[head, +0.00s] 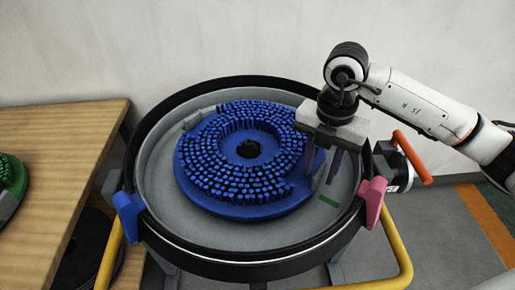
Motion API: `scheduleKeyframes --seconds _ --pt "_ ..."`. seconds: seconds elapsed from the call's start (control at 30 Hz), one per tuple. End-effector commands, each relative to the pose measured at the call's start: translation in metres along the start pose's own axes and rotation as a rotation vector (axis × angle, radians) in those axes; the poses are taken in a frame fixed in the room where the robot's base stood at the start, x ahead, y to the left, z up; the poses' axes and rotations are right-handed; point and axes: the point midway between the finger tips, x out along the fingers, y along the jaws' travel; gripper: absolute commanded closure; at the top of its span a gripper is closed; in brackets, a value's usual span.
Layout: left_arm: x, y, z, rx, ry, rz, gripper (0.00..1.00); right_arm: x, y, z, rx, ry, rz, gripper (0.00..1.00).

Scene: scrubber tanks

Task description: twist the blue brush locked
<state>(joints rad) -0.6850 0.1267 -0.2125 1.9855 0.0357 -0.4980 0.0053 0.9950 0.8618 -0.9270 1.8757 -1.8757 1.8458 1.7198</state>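The blue brush (242,208) is a round disc with blue bristles facing up and a dark hole at its centre. It lies flat inside the round grey tank (160,190) with a black rim. My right gripper (318,180) reaches down from the right over the brush's right edge. Its two dark fingers are apart, with grey tank floor showing between them. The left finger overlaps the brush's edge, and I cannot tell whether it touches. My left gripper is not in view.
A green mark (329,201) is on the tank floor at right. A blue clamp (129,214) and a pink clamp (372,200) sit on the rim. An orange handle (412,158) stands outside right. A wooden table (62,150) with a green brush (10,180) is at left.

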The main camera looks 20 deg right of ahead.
Motion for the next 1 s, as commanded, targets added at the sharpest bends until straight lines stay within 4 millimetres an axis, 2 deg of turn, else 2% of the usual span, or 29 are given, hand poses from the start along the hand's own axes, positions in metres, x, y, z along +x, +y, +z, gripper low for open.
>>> scheduleKeyframes --seconds 0.03,0.27,0.4,0.7,0.8,1.0 --pt "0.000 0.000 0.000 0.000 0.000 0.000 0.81 0.005 -0.004 -0.001 -0.001 0.005 -0.018 0.67" --pt "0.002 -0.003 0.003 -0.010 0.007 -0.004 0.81 0.003 -0.002 -0.001 -0.001 0.003 -0.010 0.67" --pt "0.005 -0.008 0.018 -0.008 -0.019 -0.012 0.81 -0.028 0.000 0.000 -0.001 -0.001 -0.001 0.67" --pt "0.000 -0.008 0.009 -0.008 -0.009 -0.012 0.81 -0.089 0.000 0.001 0.000 -0.002 0.000 0.67" --pt "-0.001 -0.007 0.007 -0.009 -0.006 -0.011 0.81 -0.098 0.000 0.001 0.000 -0.001 0.000 0.67" --pt "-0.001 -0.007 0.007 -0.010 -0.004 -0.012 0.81 -0.103 0.000 0.000 0.000 0.000 -0.001 0.67"
